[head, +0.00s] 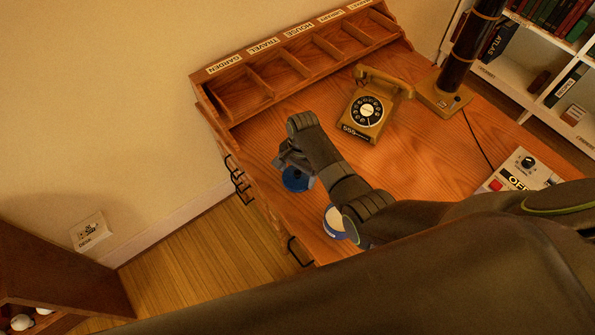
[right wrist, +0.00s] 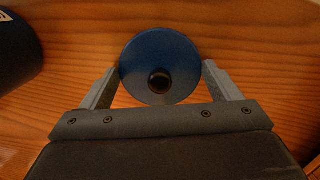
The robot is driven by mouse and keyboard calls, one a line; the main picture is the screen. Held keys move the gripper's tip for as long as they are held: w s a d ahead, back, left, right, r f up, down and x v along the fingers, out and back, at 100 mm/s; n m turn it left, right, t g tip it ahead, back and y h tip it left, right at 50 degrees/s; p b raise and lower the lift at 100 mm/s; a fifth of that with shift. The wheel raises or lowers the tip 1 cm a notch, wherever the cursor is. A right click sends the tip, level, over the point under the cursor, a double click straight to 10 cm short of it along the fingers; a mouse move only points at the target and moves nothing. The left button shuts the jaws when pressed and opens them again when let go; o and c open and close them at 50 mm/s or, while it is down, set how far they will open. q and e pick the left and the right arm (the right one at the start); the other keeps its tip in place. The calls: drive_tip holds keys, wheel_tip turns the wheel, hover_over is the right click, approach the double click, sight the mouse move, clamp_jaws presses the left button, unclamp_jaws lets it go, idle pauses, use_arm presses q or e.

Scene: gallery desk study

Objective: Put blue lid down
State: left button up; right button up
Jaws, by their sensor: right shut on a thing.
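In the head view my right gripper (head: 291,168) is over the left part of the wooden desk (head: 420,150). I cannot tell whether the lid touches the desk. My left gripper is not in view.
A blue jar (head: 335,222) with a pale top stands near the front edge, partly behind my right arm. A tan telephone (head: 366,112) stands behind. A labelled wooden organizer (head: 290,70) lines the back.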

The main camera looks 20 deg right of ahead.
drive_tip(key=o, duration=0.8)
drive_tip(key=shift+o, duration=0.2)
drive_tip(key=shift+r, duration=0.3)
wheel_tip(320, 180, up, 12)
drive_tip(key=d, duration=0.1)
drive_tip(key=shift+w+f, duration=0.2)
drive_tip(key=shift+w, duration=0.25)
